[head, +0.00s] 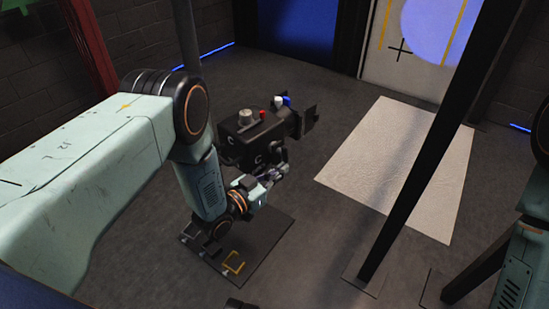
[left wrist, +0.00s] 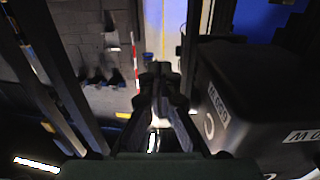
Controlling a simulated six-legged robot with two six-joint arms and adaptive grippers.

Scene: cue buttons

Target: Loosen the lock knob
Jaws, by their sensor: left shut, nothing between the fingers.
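A black lamp-like device (head: 262,138) stands at mid-picture in the head view, with dark flaps at its right end. A grey round knob (head: 246,117) sits on its top; I cannot tell whether this is the lock knob. My left gripper (head: 280,173) is just below and in front of the device's body, shut and empty. In the left wrist view its fingers (left wrist: 158,70) are together, and the device's black housing (left wrist: 243,85) with white lettering is close on the right. Contact cannot be told. My right gripper is out of view.
Small red (head: 263,114), white (head: 278,101) and blue (head: 287,100) buttons are on the device. A dark base plate (head: 262,252) with yellow marks lies below. A black post (head: 425,150) rises right of centre. A pale mat (head: 400,150) lies on the floor behind it.

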